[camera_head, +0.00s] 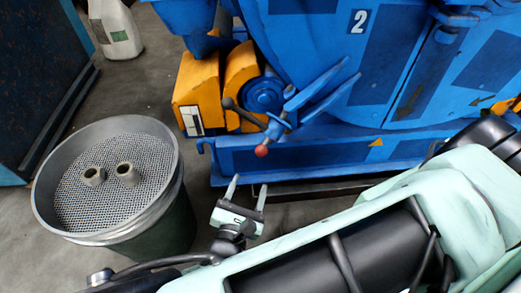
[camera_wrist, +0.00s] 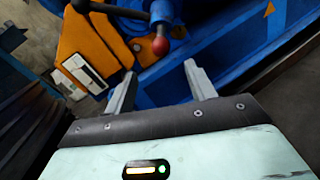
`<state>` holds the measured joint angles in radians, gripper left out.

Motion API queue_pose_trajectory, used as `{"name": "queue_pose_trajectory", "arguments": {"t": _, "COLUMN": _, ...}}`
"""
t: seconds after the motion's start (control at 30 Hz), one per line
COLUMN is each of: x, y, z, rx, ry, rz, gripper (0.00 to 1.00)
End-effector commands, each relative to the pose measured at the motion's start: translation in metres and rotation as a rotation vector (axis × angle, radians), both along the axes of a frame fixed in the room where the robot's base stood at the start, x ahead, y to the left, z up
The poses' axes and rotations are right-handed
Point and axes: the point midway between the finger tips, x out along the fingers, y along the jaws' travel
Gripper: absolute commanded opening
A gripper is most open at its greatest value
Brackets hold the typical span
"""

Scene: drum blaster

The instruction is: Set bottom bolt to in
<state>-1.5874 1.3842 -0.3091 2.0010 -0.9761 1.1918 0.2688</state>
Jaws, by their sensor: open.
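The blue drum blaster (camera_head: 345,60) stands at the back with a large "2" on it. A lever with a red ball knob (camera_head: 262,150) sticks out low on its front, beside a black ball-ended handle (camera_head: 230,103). In the wrist view the red knob (camera_wrist: 160,46) and a dark handle (camera_wrist: 80,6) show above my fingers. I cannot tell which part is the bottom bolt. My gripper (camera_head: 246,188) is open and empty, below and slightly left of the red knob, apart from it. Its two fingers also show in the wrist view (camera_wrist: 160,82).
A round bin (camera_head: 50,215) with a mesh top holding two small rings stands at the left. Yellow guards (camera_head: 198,90) flank the handles. A blue lower beam (camera_head: 330,157) runs right of the knob. A white jug (camera_head: 115,28) stands at back left on open floor.

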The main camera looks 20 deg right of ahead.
Motion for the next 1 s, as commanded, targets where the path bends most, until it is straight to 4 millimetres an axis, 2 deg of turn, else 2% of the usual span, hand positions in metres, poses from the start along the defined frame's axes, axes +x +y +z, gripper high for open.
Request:
{"name": "queue_pose_trajectory", "arguments": {"t": 0.3, "x": 0.052, "y": -0.044, "z": -0.004, "rx": 0.0, "ry": -0.001, "rz": -0.005, "gripper": 0.55}}
{"name": "queue_pose_trajectory", "arguments": {"t": 0.53, "x": 0.083, "y": -0.069, "z": -0.004, "rx": 0.001, "ry": 0.001, "rz": -0.005, "gripper": 0.55}}
{"name": "queue_pose_trajectory", "arguments": {"t": 0.73, "x": 0.097, "y": -0.079, "z": -0.002, "rx": 0.001, "ry": 0.002, "rz": -0.004, "gripper": 0.55}}
{"name": "queue_pose_trajectory", "arguments": {"t": 1.0, "x": 0.1, "y": -0.081, "z": 0.0, "rx": 0.002, "ry": 0.002, "rz": -0.002, "gripper": 0.55}}
